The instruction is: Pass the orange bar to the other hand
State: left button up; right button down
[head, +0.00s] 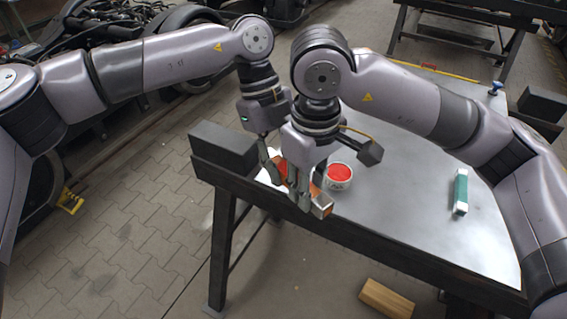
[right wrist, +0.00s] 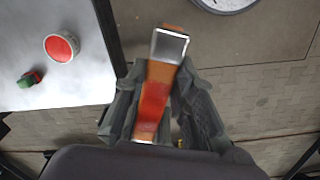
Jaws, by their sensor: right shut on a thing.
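The orange bar (head: 321,205) has a pale metallic end and is held at the near left edge of the grey table. My right gripper (head: 308,190) is shut on it. In the right wrist view the bar (right wrist: 155,95) lies between the two dark fingers (right wrist: 160,110), its silver end pointing away from the wrist. My left gripper (head: 272,155) is close beside the right one, near the bar's far end. Its fingers are partly hidden, and I cannot tell whether they touch the bar.
A white tub with a red top (head: 340,174) stands right of the grippers on the table (head: 400,210). A teal and white box (head: 460,192) lies farther right. A black block (head: 224,148) sits at the table's left end. A wooden block (head: 387,298) lies on the floor.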

jog(key=shift+s+a, duration=0.15)
jog(key=shift+a, duration=0.1)
jog(key=c, duration=1.7)
grip_release()
jog(key=o, duration=0.5)
jog(key=shift+d, duration=0.1)
jog(key=shift+c, duration=0.2)
jog(key=shift+r, duration=0.1)
